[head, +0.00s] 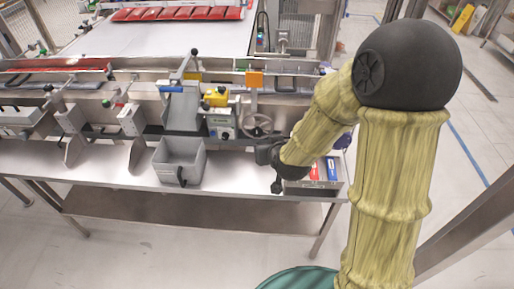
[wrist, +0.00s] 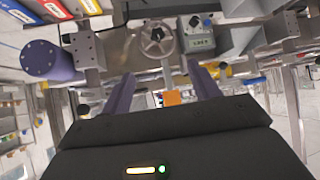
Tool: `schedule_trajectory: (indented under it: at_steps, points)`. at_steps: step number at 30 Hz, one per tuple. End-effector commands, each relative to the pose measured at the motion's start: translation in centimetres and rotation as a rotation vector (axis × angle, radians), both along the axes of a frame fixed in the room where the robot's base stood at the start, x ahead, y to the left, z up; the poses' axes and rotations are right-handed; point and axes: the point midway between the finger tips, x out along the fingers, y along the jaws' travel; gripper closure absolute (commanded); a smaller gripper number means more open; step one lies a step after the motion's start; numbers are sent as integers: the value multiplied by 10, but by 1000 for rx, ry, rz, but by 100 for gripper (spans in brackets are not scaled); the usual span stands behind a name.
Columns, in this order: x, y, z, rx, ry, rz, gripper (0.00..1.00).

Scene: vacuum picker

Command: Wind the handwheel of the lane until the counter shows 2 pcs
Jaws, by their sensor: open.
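The grey spoked handwheel (head: 257,124) is mounted on the front of the machine, just right of the counter box. It also shows in the wrist view (wrist: 157,40), top centre, beyond my fingertips. The counter (head: 221,128) is a pale box with a small greenish display and a dark knob; it also shows in the wrist view (wrist: 201,38). Its digits are too small to read surely. My gripper (wrist: 162,70) has its two purple fingers apart, with nothing between them. In the head view its dark body (head: 268,160) is in front of and below the handwheel, apart from it.
A grey bin (head: 180,162) stands on the bench shelf left of my gripper. A tray with red and blue labelled packs (head: 325,171) lies right of it, partly behind my arm. An orange block (head: 255,78) stands above the wheel. Bare shelf (head: 225,172) lies between bin and gripper.

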Motion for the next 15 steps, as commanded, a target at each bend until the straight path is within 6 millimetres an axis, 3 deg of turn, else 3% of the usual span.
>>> schedule_trajectory:
  at_steps: [1, 9, 15]
  points:
    - [7, 8, -28, 9, -41, 3, 39]
    - [37, 40, -87, 47, -295, -40, 39]
    - [46, 52, -128, 58, -466, -118, 39]
